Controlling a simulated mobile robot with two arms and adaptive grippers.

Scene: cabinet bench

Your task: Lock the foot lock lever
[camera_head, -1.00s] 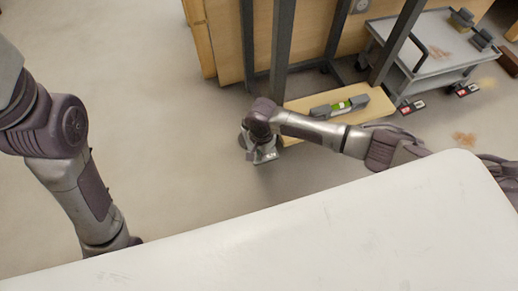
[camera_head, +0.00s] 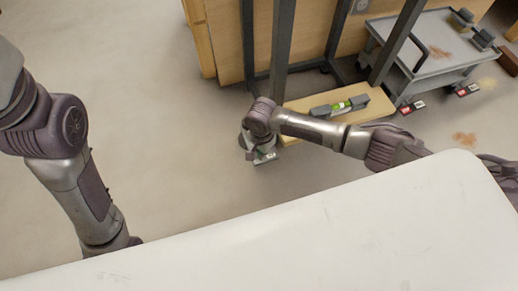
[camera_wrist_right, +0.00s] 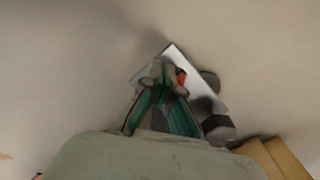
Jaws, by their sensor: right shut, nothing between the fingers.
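My right gripper (camera_wrist_right: 165,92) points down at the floor beside the frame of the wooden-shelved cart. In the right wrist view its green fingers are shut and empty. A pale metal plate (camera_wrist_right: 208,97) lies just beyond the fingertips, with a small red part (camera_wrist_right: 181,78) beside them. The red part may be the foot lock lever, but its shape and position are unclear. I cannot tell whether the fingers touch it. A dark wheel-like part (camera_wrist_right: 217,127) is at the right. In the head view my right wrist (camera_head: 258,125) hides most of this spot. My left gripper is out of view.
A grey cart (camera_head: 430,55) stands at the back right. The floor to the left is clear.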

